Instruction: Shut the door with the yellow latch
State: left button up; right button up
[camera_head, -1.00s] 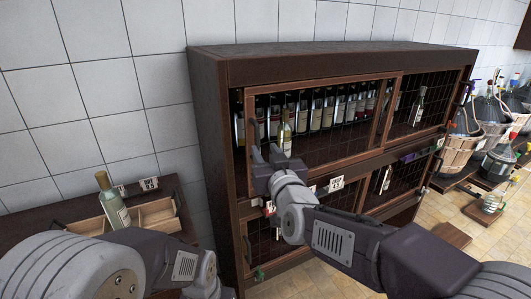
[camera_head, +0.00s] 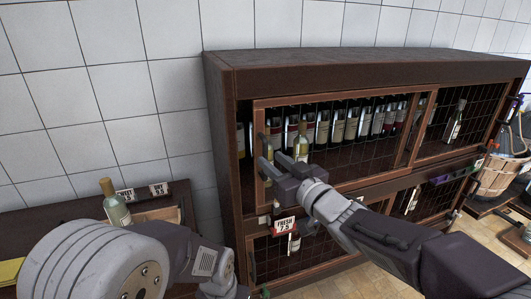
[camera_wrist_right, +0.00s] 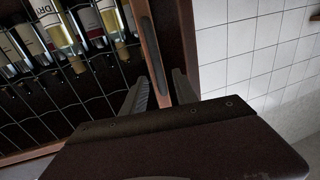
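The dark wooden cabinet (camera_head: 225,140) has wire-mesh doors. Its upper left door (camera_head: 345,184) has a brown frame and a dark handle at its left edge. My right gripper (camera_head: 269,158) is at this handle, low on the door's left edge. In the right wrist view, its two fingers (camera_wrist_right: 160,92) stand apart on either side of the door's edge strip (camera_wrist_right: 160,62), with the dark handle (camera_wrist_right: 149,38) beside it. I cannot see firm contact. I cannot make out a yellow latch; the gripper may hide it. My left arm shows at lower left; its fingers are out of view.
Bottles (camera_head: 350,125) stand behind the upper left door. A lower mesh door (camera_head: 320,250) is below it. At left, a pale bottle (camera_head: 115,203) stands by a wooden box near price signs. Wicker demijohns (camera_head: 495,178) stand right of the cabinet. Tiled wall lies behind.

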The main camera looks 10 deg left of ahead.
aim_at(267, 155)
jog(key=x, duration=0.4)
jog(key=shift+w+p, duration=0.1)
jog(key=shift+p, duration=0.2)
jog(key=shift+a, duration=0.25)
jog(key=shift+w+d, duration=0.1)
jog(key=shift+w, duration=0.05)
jog(key=shift+c, duration=0.9)
grip_shut()
